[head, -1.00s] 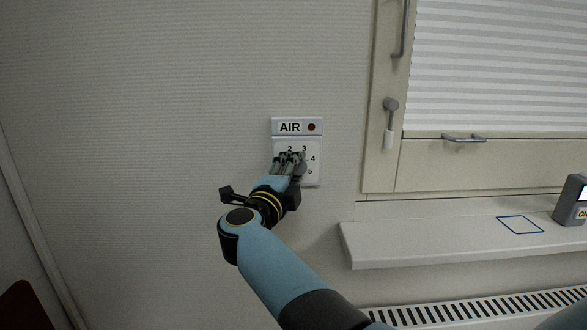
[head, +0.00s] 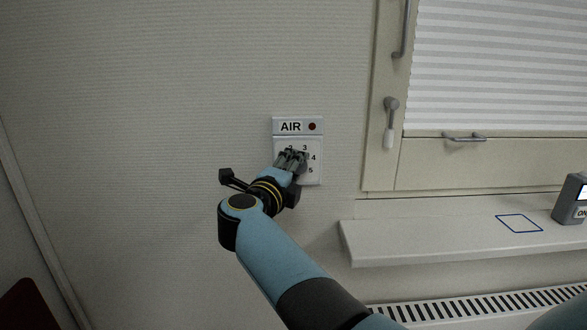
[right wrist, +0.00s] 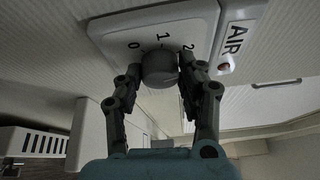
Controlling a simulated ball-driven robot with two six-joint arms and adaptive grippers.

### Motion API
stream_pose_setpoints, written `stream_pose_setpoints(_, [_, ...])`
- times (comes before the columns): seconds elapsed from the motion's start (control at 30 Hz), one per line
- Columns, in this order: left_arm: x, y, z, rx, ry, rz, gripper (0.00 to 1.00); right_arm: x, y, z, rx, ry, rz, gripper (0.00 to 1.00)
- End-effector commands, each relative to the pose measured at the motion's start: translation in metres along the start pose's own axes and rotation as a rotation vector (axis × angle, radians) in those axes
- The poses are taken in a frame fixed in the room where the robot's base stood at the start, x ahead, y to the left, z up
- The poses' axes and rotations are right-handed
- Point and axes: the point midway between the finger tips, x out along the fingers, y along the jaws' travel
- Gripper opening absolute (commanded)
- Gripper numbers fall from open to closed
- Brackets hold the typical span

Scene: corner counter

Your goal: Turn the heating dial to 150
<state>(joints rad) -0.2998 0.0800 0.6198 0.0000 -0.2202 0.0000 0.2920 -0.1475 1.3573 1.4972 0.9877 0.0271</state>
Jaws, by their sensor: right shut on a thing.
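A white wall panel (head: 316,177) labelled AIR carries a dial scale; 2, 3, 4 and 5 show in the head view. In the right wrist view the panel (right wrist: 115,28) shows 0, 1 and 2 beside a round grey knob (right wrist: 160,66). My right gripper (head: 292,157) is at the panel and covers most of the knob in the head view. In the right wrist view its fingers (right wrist: 162,72) are on either side of the knob, shut on it. The knob's pointer cannot be made out. No scale with 150 shows. My left gripper is out of view.
A dark red indicator (head: 312,126) sits beside the AIR label. To the right are a window frame with a handle (head: 390,120), a white sill (head: 430,235) with a blue outlined square, a grey device (head: 570,200) and a radiator grille (head: 480,305).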

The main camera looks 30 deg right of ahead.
Motion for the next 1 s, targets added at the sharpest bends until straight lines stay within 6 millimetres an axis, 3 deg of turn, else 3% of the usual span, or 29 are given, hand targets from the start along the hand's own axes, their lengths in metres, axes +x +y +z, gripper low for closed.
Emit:
stream_pose_setpoints(0.03, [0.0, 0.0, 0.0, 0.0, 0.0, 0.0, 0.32, 0.0, 0.002, -0.001, -0.002, 0.001, 0.003, 0.06])
stream_pose_setpoints(0.07, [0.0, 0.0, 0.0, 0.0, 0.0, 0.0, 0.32, 0.0, 0.002, -0.001, -0.002, 0.001, 0.003, 0.42])
stream_pose_setpoints(0.2, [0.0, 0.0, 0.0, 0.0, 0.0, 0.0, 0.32, 0.0, 0.001, -0.001, -0.002, 0.001, 0.002, 0.61])
stream_pose_setpoints(0.5, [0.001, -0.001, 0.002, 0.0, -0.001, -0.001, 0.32, 0.0, 0.001, 0.0, -0.012, 0.0, -0.003, 0.62])
stream_pose_setpoints(0.67, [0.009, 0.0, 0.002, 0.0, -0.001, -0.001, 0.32, 0.0, 0.005, -0.001, -0.15, -0.006, -0.062, 0.62])
stream_pose_setpoints(0.77, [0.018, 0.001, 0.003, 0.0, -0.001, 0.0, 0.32, 0.001, 0.009, -0.002, -0.348, -0.015, -0.146, 0.62])
stream_pose_setpoints(1.0, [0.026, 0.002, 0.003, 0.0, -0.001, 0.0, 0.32, 0.003, 0.011, -0.009, -1.05, -0.044, -0.445, 0.62])
